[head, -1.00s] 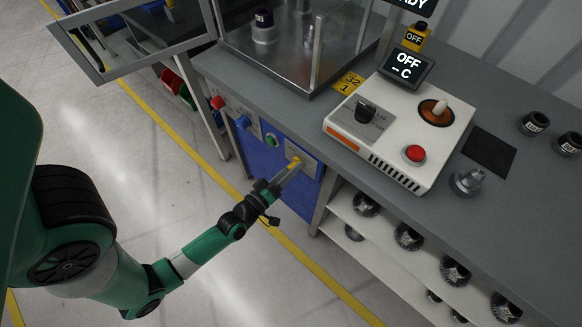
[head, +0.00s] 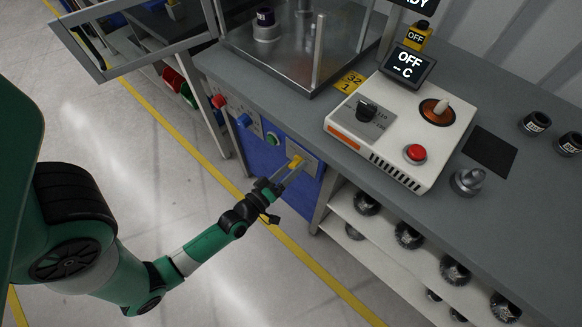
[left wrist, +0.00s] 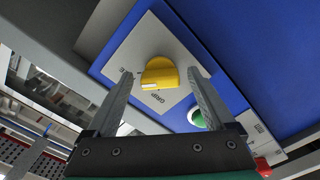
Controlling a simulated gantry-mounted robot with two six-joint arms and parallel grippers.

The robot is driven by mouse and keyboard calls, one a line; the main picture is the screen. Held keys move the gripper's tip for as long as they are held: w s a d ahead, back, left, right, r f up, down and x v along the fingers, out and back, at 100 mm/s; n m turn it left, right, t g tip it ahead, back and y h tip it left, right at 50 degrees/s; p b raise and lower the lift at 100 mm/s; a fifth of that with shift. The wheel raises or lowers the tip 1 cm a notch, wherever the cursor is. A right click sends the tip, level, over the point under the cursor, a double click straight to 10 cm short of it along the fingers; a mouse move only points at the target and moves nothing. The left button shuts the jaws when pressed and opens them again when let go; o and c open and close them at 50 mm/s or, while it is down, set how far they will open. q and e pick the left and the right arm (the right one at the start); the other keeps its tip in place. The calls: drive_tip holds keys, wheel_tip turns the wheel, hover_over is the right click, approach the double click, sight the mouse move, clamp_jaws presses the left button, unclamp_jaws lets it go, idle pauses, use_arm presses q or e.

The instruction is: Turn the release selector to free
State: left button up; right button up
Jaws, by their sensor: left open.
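The release selector is a yellow knob (head: 296,161) on a light plate on the blue front panel below the bench top. In the left wrist view the knob (left wrist: 159,70) shows with a white mark on its lower left side. "GRIP" is lettered just below it, and a partly hidden label ending in "E" is at its left. My left gripper (head: 294,169) is open at the knob. In the left wrist view its two fingers stand one on each side of the knob, with gaps visible. Whether the fingertips reach past the knob's face is unclear. My right gripper is not in view.
A green button (head: 273,139) sits beside the selector plate, with blue (head: 243,121) and red (head: 218,102) knobs farther left. The bench edge overhangs the panel. A white control box (head: 400,130) stands above on the bench. The shelves (head: 375,235) at right hold several dark parts.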

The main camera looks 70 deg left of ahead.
use_arm(q)
drive_tip(key=p+v, duration=0.3)
drive_tip(key=v, duration=0.8)
drive_tip(key=shift+s, duration=0.3)
drive_tip(key=shift+d, duration=0.1)
